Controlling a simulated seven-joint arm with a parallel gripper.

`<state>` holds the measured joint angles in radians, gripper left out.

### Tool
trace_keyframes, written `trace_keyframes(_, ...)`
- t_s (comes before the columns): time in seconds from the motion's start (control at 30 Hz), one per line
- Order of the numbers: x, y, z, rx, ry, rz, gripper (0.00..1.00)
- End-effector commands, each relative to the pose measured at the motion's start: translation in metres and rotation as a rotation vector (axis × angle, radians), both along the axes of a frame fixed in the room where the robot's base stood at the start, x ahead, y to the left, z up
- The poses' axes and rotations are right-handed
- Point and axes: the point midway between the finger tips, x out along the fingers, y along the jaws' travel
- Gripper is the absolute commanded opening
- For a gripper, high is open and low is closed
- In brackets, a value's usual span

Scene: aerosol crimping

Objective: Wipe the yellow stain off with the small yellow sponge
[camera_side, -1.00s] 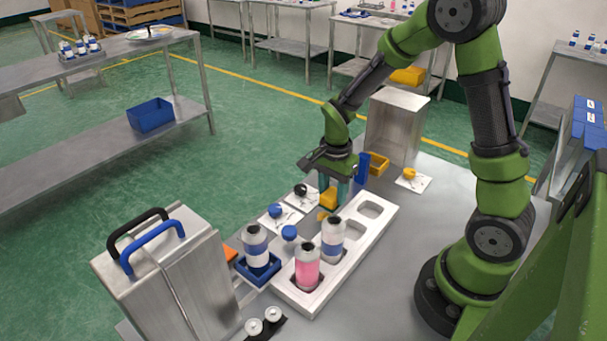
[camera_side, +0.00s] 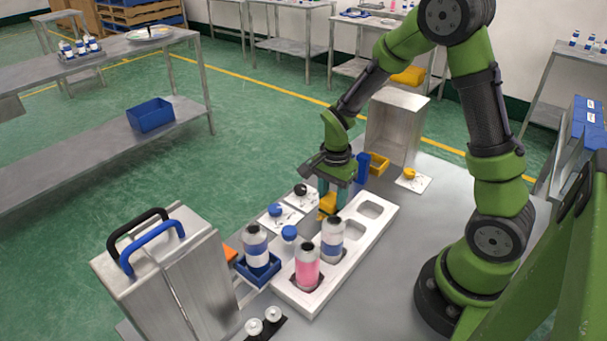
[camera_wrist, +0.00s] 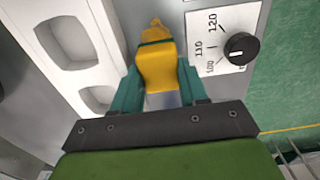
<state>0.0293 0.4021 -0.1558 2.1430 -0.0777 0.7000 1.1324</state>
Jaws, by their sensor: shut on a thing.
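The small yellow sponge (camera_side: 328,203) is held between the teal fingers of my gripper (camera_side: 333,197), low over the table beside the white tray. In the wrist view the sponge (camera_wrist: 162,70) sits between the two fingers of my gripper (camera_wrist: 160,78), which are shut on its sides. A yellow patch, which looks like the stain (camera_wrist: 155,31), shows just beyond the sponge's far end. The sponge hides the rest of it. I cannot tell whether the sponge touches the table.
The white tray (camera_side: 288,290) holds a pink bottle (camera_side: 307,268) and a white bottle (camera_side: 333,240) right by my gripper. White dial cards (camera_side: 277,218) lie on the other side. A blue cap (camera_side: 289,232) and a bottle in a blue holder (camera_side: 256,248) stand nearby.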

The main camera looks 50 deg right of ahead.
Motion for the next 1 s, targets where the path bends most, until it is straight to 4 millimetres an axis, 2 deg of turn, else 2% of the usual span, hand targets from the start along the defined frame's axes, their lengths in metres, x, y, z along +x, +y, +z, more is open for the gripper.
trace_keyframes(0.37,0.0,0.001,-0.005,-0.001,0.0,0.001,0.1)
trace_keyframes(0.7,0.0,0.026,-0.003,-0.001,0.0,0.004,0.1)
trace_keyframes(1.0,0.0,0.037,-0.003,0.0,0.0,0.002,0.1)
